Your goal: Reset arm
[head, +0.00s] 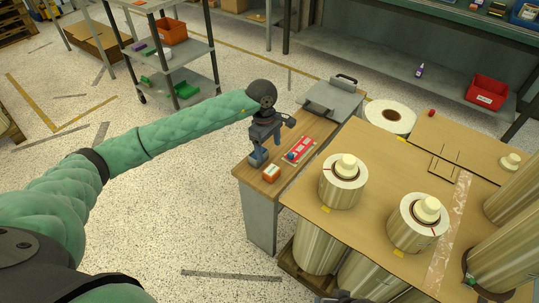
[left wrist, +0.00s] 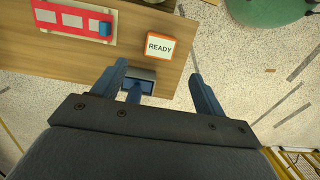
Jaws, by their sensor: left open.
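My left arm reaches in from the left in the head view, and my left gripper (head: 262,146) hangs over the left edge of a narrow wooden side table (head: 310,128). In the left wrist view its two blue fingers (left wrist: 160,85) are spread apart. A small blue and grey item (left wrist: 140,74) shows between them, close to the left finger; I cannot tell if they touch. A white and orange block marked READY (left wrist: 160,47) lies on the table just beyond the fingers; it also shows in the head view (head: 271,173). My right gripper's fingers are not seen.
A red and white panel (head: 299,150) with a blue piece lies on the side table, a grey device (head: 333,99) behind it. To the right, wrapped rolls (head: 343,182) stand through a cardboard-coloured sheet (head: 310,203). A grey cart (head: 180,52) stands behind; the floor left is open.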

